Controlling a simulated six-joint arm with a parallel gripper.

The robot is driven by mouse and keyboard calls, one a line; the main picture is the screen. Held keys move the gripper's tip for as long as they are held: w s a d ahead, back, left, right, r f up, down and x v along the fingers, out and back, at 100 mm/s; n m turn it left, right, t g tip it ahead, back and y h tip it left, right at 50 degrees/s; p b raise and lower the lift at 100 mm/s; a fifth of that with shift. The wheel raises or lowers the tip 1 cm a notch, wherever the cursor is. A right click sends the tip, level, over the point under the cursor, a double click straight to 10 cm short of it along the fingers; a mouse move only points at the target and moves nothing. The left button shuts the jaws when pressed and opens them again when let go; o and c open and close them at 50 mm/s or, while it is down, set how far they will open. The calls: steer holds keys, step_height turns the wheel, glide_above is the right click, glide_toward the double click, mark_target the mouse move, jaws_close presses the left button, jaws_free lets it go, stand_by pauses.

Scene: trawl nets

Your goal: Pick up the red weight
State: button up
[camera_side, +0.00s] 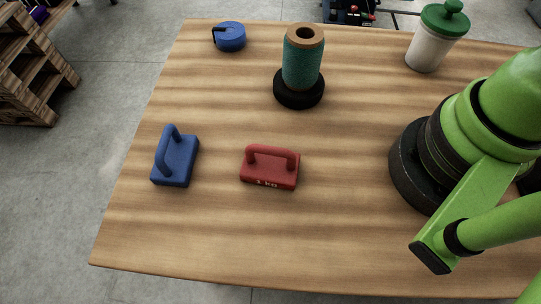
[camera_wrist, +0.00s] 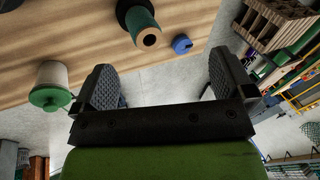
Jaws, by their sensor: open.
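The red weight (camera_side: 270,172) sits upright on the wooden table in the side view, a block with an arched handle on top and "1 kg" marked on its front. It does not show in the wrist view. My gripper (camera_wrist: 160,88) shows in the wrist view with its two dark ribbed fingers wide apart and nothing between them. The gripper itself is outside the side view, where only my green arm shows at the right, well apart from the weight.
A blue weight (camera_side: 176,161) stands left of the red one. Behind are a teal spool (camera_side: 301,62) on a black base, a blue round object (camera_side: 230,37) and a white jar with green lid (camera_side: 428,52). The table (camera_side: 230,240) is bare in front of the red weight.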

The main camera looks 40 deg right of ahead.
steer(key=a+f+m+g+h, duration=0.1)
steer(key=a+f+m+g, duration=0.15)
steer(key=a+f, duration=0.6)
steer(key=g+h, duration=0.1)
glide_above(270, 149)
steer(key=shift+m, duration=0.45)
step_height(270, 149, down, 6)
steer(key=shift+a+f, duration=0.1)
step_height(270, 149, down, 4)
steer(key=shift+s+r, duration=0.15)
steer(key=shift+r, duration=0.05)
steer(key=shift+f, duration=3.15)
steer(key=shift+c, duration=0.2)
steer(key=c, duration=1.4)
